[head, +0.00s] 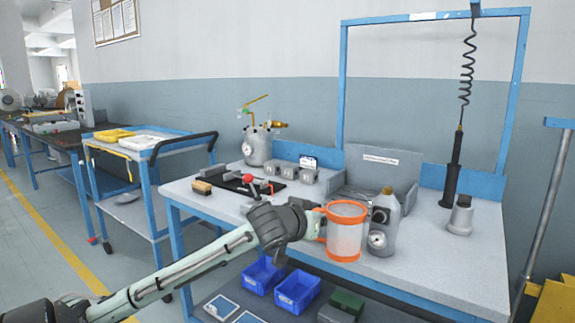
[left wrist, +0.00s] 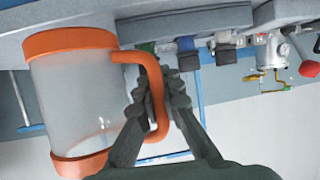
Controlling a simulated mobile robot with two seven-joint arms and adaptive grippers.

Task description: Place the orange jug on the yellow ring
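The orange jug (head: 345,232) has a clear body with an orange rim, base and handle. It is upright at the front of the bench in the head view and shows large at the left of the left wrist view (left wrist: 75,95). My left gripper (head: 319,221) is at the handle on the jug's left side. In the left wrist view its fingers (left wrist: 160,92) are closed on the handle, one on each side. I cannot tell whether the jug's base touches the bench. I see no yellow ring in either view. My right gripper is not in view.
A grey bottle with a gauge (head: 383,225) stands close to the jug's right on the bench (head: 430,262). A grey bin (head: 385,170) is behind. A metal pot (head: 258,148) and small grey blocks (head: 290,170) stand further left. The bench's front right is clear.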

